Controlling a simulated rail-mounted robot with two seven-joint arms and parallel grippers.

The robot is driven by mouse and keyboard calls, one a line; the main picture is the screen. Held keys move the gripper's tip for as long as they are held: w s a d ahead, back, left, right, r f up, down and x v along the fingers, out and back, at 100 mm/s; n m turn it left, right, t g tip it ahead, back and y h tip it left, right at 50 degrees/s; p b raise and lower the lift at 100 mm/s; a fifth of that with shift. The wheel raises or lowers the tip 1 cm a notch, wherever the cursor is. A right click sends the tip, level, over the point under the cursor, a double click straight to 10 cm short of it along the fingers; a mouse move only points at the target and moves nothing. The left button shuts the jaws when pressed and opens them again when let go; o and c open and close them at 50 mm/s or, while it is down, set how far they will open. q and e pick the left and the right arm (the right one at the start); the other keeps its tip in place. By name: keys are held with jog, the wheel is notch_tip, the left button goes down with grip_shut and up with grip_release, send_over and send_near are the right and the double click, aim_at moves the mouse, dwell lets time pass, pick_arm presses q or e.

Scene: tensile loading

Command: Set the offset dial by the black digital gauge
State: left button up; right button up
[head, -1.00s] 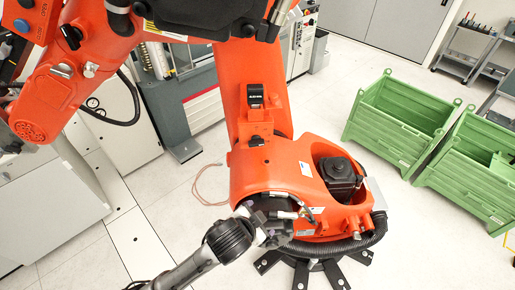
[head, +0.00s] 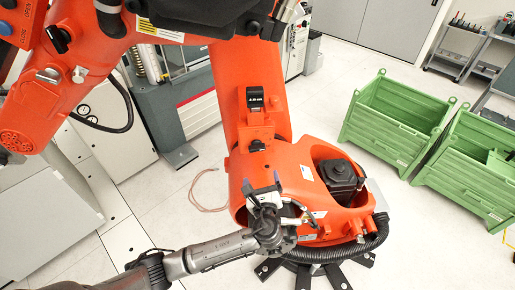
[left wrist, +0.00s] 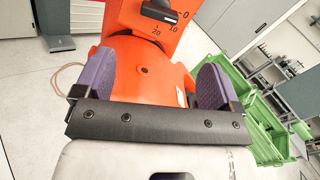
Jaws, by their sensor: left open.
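The black digital gauge (head: 256,98) is mounted on the upright orange arm in the head view; its small display is too small to read surely. Below it, an orange block carries the offset dial, a small black knob (head: 257,145). In the left wrist view the dial (left wrist: 158,11) is at the top edge, partly cut off, with scale marks 0, 10 and 20. My left gripper (head: 262,188) is open and empty, below the dial in the head view. In the left wrist view its purple-padded fingers (left wrist: 154,82) stand wide apart, short of the dial. My right gripper is not in view.
The big orange industrial robot's base (head: 318,205) with a black motor and a black hose (head: 345,252) lies close to my left gripper. Green crates (head: 395,125) stand at the right. A grey machine (head: 178,110) stands behind. The pale floor between is mostly clear.

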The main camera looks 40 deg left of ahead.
aim_at(257, 151)
pick_arm(q)
jog(key=shift+m, duration=0.7)
jog(key=p+x, duration=0.2)
jog(key=x, duration=1.2)
jog(key=c, duration=0.8)
jog(key=shift+f, duration=0.1)
jog(key=shift+c, duration=0.6)
